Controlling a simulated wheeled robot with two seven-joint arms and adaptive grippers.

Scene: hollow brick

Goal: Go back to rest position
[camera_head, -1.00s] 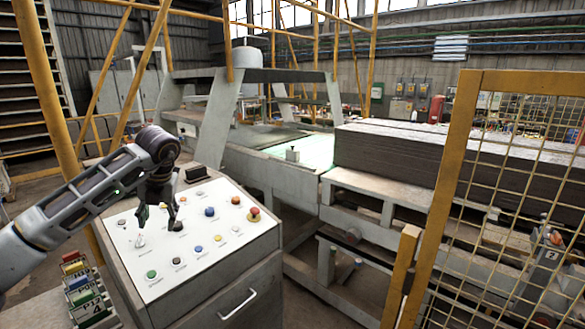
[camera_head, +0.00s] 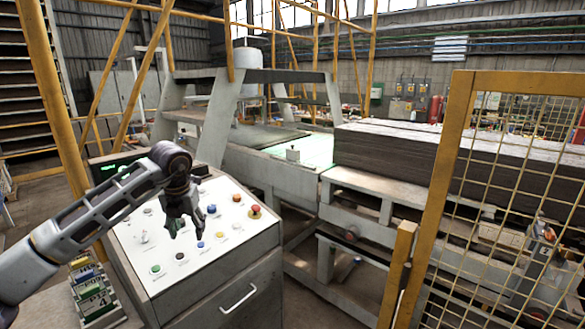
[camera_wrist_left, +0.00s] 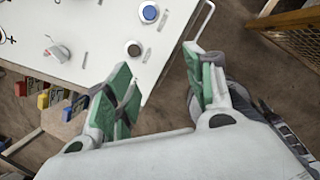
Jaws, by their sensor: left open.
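My left gripper (camera_head: 187,232) is open and empty, above the control panel (camera_head: 142,268) in the head view. In the left wrist view its two green-padded fingers (camera_wrist_left: 160,85) are spread apart with nothing between them. The wrist view shows a blue button (camera_wrist_left: 149,12) and a dark button (camera_wrist_left: 133,48) beyond the fingers. The arm hides part of the panel's upper left. My right gripper is not in view.
A stack of coloured numbered blocks (camera_head: 92,292) stands left of the console. A yellow mesh fence (camera_head: 437,200) rises at the right. A conveyor with a long dark slab stack (camera_head: 395,155) lies behind. A drawer handle (camera_head: 238,298) sticks out of the console's front.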

